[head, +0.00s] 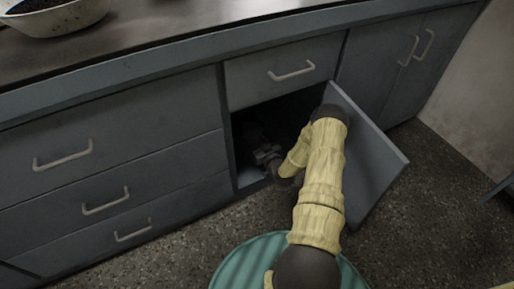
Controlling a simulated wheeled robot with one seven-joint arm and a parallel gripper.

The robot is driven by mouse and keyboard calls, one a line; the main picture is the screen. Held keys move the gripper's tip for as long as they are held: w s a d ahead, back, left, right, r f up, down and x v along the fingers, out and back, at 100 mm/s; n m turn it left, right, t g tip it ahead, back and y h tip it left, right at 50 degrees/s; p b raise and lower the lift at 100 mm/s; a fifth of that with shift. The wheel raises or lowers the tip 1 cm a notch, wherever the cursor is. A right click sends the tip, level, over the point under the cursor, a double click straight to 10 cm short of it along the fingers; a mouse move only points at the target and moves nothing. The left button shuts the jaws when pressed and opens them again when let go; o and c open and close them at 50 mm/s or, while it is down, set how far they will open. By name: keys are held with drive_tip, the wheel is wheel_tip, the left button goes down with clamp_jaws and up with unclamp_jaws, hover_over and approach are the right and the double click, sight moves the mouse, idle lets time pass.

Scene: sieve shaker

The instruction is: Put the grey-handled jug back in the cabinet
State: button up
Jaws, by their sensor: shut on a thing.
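The cabinet (249,177) is the low compartment below a drawer, with its door (375,160) swung open to the right. My arm reaches into the opening from the front. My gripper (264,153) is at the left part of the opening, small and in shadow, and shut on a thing. A dark shape at the jaws, just inside the dark compartment, is likely the grey-handled jug, but its outline and handle cannot be made out. My forearm hides the right part of the opening.
A counter (200,48) runs above, with a pale bowl (60,22) of dark material at the far left. Closed drawers (110,150) lie left of the opening, and closed doors (390,60) to its right. The speckled floor (440,220) is clear at right.

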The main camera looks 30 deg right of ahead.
sight(258, 146)
drive_tip(key=shift+w+f, duration=0.15)
drive_tip(key=shift+f, duration=0.05)
drive_tip(key=f+b, duration=0.2)
drive_tip(key=f, duration=0.1)
drive_tip(key=shift+s+d+f, duration=0.1)
drive_tip(key=shift+s+d, duration=0.05)
drive_tip(key=shift+s, duration=0.05)
drive_tip(key=shift+w+a+f+b, duration=0.1)
drive_tip(key=shift+a+b, duration=0.1)
drive_tip(key=shift+b, duration=0.1)
drive_tip(key=shift+a, duration=0.15)
drive_tip(key=o, duration=1.2)
drive_tip(key=shift+d, duration=0.2)
